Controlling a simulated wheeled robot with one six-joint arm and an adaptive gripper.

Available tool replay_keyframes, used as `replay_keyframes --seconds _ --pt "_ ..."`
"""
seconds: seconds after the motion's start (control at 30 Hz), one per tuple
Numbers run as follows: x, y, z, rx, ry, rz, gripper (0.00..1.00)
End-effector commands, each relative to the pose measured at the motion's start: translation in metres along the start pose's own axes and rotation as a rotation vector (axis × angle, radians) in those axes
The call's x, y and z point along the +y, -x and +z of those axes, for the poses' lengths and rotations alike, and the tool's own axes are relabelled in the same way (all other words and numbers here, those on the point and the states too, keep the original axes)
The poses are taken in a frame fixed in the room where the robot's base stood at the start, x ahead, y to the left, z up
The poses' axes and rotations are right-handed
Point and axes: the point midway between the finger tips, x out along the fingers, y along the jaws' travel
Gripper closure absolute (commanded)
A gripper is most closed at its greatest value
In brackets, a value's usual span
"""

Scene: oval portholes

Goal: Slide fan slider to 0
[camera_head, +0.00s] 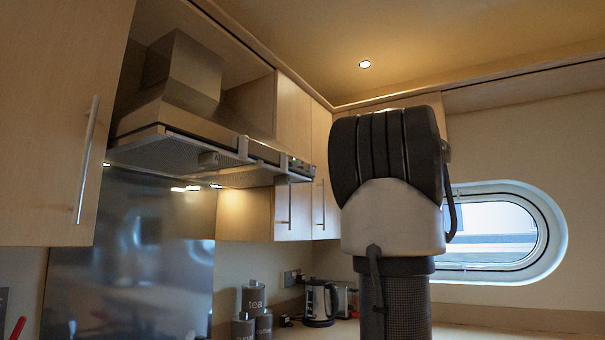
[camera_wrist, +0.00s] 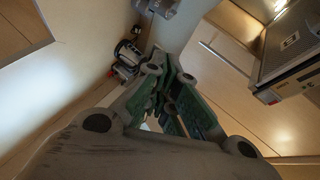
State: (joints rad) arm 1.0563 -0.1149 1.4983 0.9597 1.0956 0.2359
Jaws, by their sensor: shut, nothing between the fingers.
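Wall cabinets with long bar handles (camera_head: 87,160) flank the hood. A kettle (camera_head: 320,303) and canisters (camera_head: 254,298) stand on the counter below. An oval porthole (camera_head: 553,235) is in the right wall. The space between my arm and the hood looks clear.

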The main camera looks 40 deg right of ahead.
Motion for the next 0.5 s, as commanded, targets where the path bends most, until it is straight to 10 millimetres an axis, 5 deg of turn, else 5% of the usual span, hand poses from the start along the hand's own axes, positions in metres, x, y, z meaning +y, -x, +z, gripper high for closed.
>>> replay_keyframes --seconds 0.03,0.1,0.2,0.3,0.5 --pt "-0.042 0.009 -0.018 0.015 -0.04 -0.108 1.0" --pt "-0.102 0.019 -0.017 -0.013 -0.079 -0.251 1.0" --pt "-0.158 0.037 -0.004 -0.059 -0.112 -0.384 1.0" --pt "-0.182 0.045 0.007 -0.113 -0.17 -0.453 1.0" --pt "-0.189 0.031 0.011 -0.132 -0.208 -0.45 1.0"
